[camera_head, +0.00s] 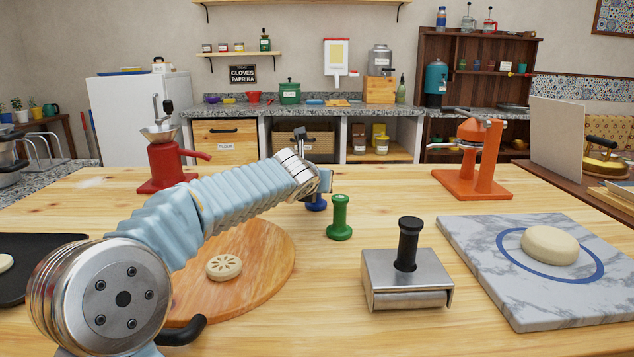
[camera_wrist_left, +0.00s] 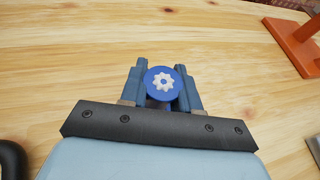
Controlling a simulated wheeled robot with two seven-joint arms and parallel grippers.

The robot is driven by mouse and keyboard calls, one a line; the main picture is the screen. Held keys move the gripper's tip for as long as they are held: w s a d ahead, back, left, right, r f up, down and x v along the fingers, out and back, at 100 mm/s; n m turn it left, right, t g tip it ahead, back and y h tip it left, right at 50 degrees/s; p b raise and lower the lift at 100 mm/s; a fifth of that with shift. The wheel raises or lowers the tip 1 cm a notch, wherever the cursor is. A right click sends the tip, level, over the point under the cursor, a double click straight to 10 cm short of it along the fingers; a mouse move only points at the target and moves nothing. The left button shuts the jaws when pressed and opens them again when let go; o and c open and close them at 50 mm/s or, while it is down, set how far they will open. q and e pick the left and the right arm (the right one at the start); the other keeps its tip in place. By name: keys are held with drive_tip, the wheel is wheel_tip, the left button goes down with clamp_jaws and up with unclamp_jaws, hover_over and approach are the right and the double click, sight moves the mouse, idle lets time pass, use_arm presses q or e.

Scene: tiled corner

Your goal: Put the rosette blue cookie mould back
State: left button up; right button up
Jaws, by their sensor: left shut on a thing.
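The blue cookie mould (camera_head: 316,204) is between the fingers of my left gripper (camera_head: 318,184), above the middle of the table. In the left wrist view the mould's round blue face (camera_wrist_left: 150,80) bears a white rosette and sits between the two fingertips (camera_wrist_left: 161,92) of my left gripper, which is shut on it. In the head view the arm and gripper hide its upper part. I cannot tell whether it touches the table. A green mould (camera_head: 340,218) stands upright just to its right. My right gripper is not in view.
A round wooden board (camera_head: 270,262) with a stamped cookie (camera_head: 224,267) lies to the left. A metal press (camera_head: 408,280) with a black handle and a marble slab (camera_head: 480,262) with dough (camera_head: 550,245) are to the right. A red grinder (camera_head: 165,155) and orange press (camera_head: 472,160) stand behind.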

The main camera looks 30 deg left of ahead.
use_arm(q)
drive_tip(key=o, duration=0.9)
drive_tip(key=shift+f, duration=0.1)
drive_tip(key=shift+s+r, duration=0.15)
drive_tip(key=shift+r, duration=0.05)
drive_tip(key=b+v, duration=0.1)
drive_tip(key=v, duration=1)
drive_tip(key=shift+s+d, duration=0.25)
drive_tip(key=shift+s, duration=0.1)
drive_tip(key=shift+r, duration=0.1)
